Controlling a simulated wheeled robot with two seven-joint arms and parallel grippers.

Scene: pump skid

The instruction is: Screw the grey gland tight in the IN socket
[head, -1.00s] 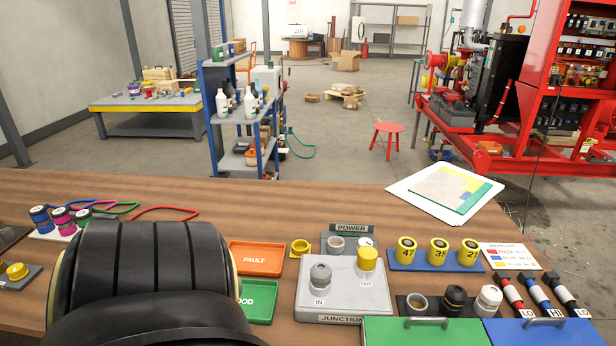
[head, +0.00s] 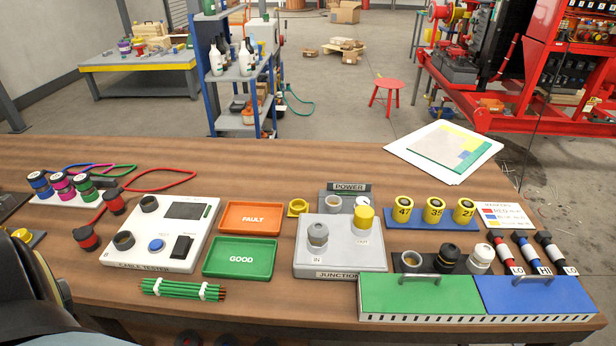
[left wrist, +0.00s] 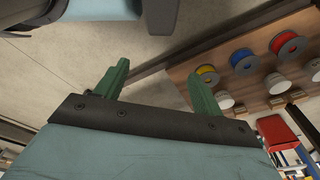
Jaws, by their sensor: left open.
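The grey gland (head: 317,235) stands upright at the IN position of the junction box (head: 340,258), on the left of its top. Whether it is fully seated cannot be told. A yellow gland (head: 364,217) stands at the OUT position to its right. My left gripper (left wrist: 158,88) shows in the left wrist view with its two green fingers apart and nothing between them. It is away from the junction box; in the head view only part of my left arm shows at the lower left edge. My right gripper is not in view.
The cable tester (head: 163,232) and the FAULT (head: 256,217) and GOOD (head: 240,258) trays are left of the junction box. Green (head: 420,295) and blue (head: 530,294) lidded boxes stand front right. A holder with black and white glands (head: 448,259) sits behind them.

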